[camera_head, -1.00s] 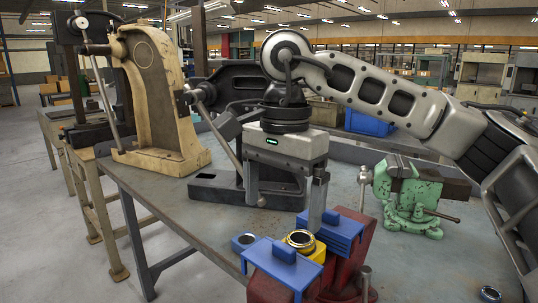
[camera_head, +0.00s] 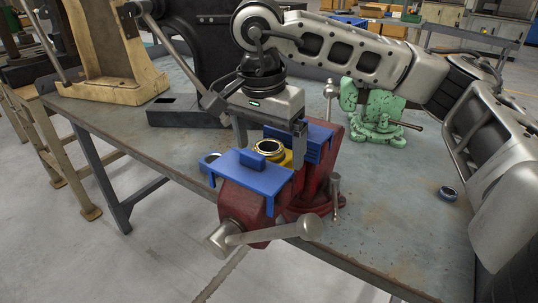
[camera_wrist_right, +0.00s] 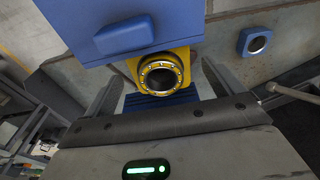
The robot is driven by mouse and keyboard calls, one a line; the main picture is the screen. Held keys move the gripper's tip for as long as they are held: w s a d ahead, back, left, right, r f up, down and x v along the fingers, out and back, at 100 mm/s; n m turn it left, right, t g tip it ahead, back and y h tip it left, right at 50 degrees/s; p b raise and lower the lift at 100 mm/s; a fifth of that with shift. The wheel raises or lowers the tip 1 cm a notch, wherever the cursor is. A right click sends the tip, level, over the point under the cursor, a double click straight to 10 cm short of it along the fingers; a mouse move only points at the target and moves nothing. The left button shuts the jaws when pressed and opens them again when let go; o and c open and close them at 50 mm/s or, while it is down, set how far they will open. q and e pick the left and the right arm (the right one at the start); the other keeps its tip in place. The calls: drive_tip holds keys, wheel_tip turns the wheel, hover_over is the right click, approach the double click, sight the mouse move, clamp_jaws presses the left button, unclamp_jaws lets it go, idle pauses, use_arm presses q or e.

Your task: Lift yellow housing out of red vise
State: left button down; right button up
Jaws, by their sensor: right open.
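The red vise (camera_head: 318,185) stands at the bench's front edge with blue jaw covers (camera_head: 250,180). The yellow housing (camera_head: 286,160), with a metal ring (camera_head: 270,147) on top, sits between the blue covers. My right gripper (camera_head: 270,150) points down over the housing, open, with one finger to each side of it. In the right wrist view the housing (camera_wrist_right: 185,62) shows between the two spread fingers (camera_wrist_right: 160,92). A gap shows between each finger and the housing there. The housing's lower part is hidden by the jaw covers. My left gripper is out of view.
A blue ringed block (camera_head: 208,160) lies on the bench left of the vise. A green vise (camera_head: 378,120) stands behind right, and a loose ring (camera_head: 448,193) lies at right. A cream press (camera_head: 112,55) and the black press base (camera_head: 183,112) stand behind left.

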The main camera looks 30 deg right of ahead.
drive_tip(key=shift+w+d+f, duration=0.1)
drive_tip(key=shift+d+f, duration=0.05)
drive_tip(key=shift+f, duration=1.25)
drive_tip(key=shift+c, duration=0.3)
drive_tip(key=c, duration=1.2)
drive_tip(key=shift+o, duration=0.2)
drive_tip(key=shift+w+d+r, duration=0.1)
drive_tip(key=shift+d, duration=0.15)
drive_tip(key=shift+r, duration=0.15)
drive_tip(key=shift+r+p, duration=1.2)
drive_tip(key=shift+r, duration=0.5)
drive_tip(key=shift+r+p, duration=1.25)
drive_tip(key=shift+r, duration=0.75)
